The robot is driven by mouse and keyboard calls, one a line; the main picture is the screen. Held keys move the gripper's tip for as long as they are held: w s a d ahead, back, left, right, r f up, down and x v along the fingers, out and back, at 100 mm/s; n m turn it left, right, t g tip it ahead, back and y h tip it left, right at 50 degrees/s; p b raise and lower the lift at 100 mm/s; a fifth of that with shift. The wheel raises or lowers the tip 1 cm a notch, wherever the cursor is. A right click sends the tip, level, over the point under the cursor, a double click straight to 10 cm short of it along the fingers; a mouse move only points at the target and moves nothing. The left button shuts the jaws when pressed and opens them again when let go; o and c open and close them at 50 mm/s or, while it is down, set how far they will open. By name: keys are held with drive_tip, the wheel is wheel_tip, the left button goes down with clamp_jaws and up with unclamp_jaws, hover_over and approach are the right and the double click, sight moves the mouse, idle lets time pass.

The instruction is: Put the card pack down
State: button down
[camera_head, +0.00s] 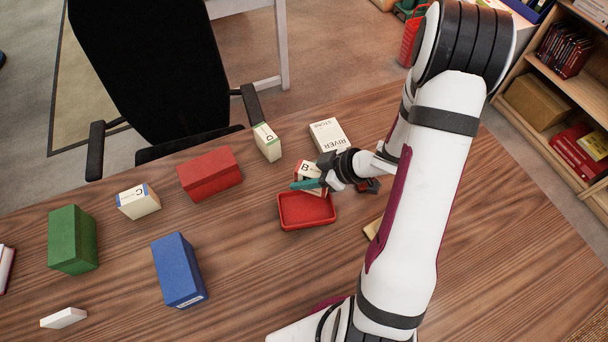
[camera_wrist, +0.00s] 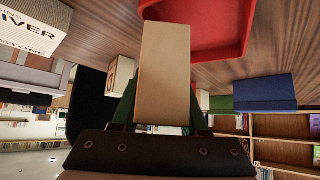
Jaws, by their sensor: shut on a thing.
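The card pack (camera_head: 306,168) is a small cream box with a red edge and a letter B. My gripper (camera_head: 313,182) is shut on it, with a teal finger across its near side. In the head view the pack shows just beyond the back rim of a red tray (camera_head: 306,224). In the wrist view the pack (camera_wrist: 165,70) stands out from between the green fingers, plain beige, with the red tray (camera_wrist: 205,50) close by. I cannot tell whether the pack touches the table. The tray's visible floor is empty.
A River Stone book (camera_head: 328,134) lies behind the pack. Cream boxes marked D (camera_head: 267,142) and C (camera_head: 138,202) stand to the left, with red (camera_head: 209,174), blue (camera_head: 179,270) and green (camera_head: 72,240) boxes. A white block (camera_head: 63,318) lies front left.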

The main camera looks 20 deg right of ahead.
drive_tip(key=shift+f, duration=0.55)
drive_tip(key=shift+c, duration=2.2)
unclamp_jaws()
drive_tip(key=shift+r, duration=0.15)
